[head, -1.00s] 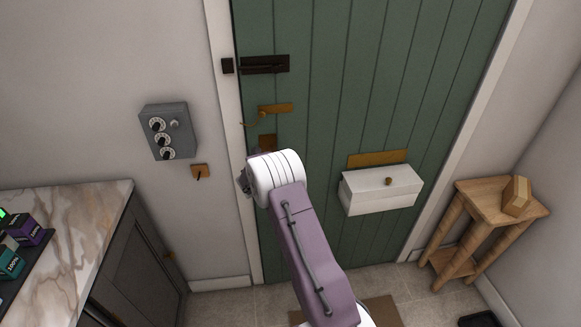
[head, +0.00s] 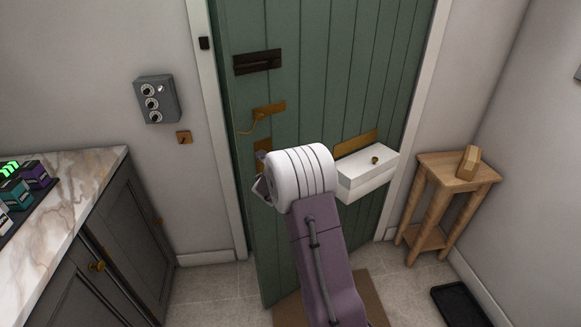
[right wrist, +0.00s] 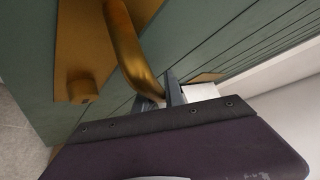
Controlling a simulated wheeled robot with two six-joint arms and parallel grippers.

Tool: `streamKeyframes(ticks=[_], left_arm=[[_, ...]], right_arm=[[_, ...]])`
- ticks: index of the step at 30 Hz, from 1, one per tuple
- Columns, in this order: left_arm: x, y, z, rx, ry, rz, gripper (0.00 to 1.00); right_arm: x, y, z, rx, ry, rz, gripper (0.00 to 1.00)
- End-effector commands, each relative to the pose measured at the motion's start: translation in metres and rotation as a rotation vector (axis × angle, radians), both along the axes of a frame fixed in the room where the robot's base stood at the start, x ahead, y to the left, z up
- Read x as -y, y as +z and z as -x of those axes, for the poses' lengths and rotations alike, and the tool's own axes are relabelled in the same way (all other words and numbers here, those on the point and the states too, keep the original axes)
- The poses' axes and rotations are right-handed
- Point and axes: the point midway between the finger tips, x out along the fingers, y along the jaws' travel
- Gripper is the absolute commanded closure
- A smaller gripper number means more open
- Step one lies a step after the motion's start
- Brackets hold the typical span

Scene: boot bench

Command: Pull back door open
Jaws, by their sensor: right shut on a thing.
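The green back door (head: 312,70) stands ajar, its left edge swung out toward me from the white frame (head: 203,100). A brass lever handle (head: 268,110) is on the door near that edge. Below it a brass plate (head: 262,152) is partly hidden by my right wrist. In the right wrist view a curved brass pull handle (right wrist: 132,50) runs down between the fingers of my right gripper (right wrist: 165,97). That gripper is shut on the pull handle; in the head view its fingers (head: 262,180) are mostly hidden by my arm. My left gripper is not in view.
A dark bolt (head: 257,62) sits on the door, apart from its keeper (head: 204,43) on the frame. A white box (head: 366,172) juts from the door. A wooden stand (head: 455,172) is at right, a marble counter (head: 75,200) at left. A mat (head: 365,290) lies below.

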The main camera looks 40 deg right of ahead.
Motion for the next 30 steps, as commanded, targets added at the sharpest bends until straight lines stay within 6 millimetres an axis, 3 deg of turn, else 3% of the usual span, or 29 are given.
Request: streamKeyframes(ticks=[11, 12, 13, 14, 23, 30], left_arm=[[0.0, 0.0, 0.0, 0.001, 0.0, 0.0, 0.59], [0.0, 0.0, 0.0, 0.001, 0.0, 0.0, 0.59], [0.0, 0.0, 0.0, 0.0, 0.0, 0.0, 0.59], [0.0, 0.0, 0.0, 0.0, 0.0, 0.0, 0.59], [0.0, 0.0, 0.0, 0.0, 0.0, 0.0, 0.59], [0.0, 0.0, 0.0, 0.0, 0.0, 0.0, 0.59]], right_arm=[[-0.001, 0.005, -0.003, 0.01, 0.004, 0.006, 1.0], [-0.001, 0.005, -0.003, 0.009, 0.005, 0.006, 0.75], [-0.001, 0.005, -0.003, 0.008, 0.004, 0.005, 0.66], [-0.001, 0.005, -0.003, 0.008, 0.004, 0.005, 0.64], [-0.002, 0.004, -0.001, 0.007, 0.003, 0.003, 0.64], [-0.035, 0.022, 0.025, 0.008, 0.007, 0.004, 0.64]])
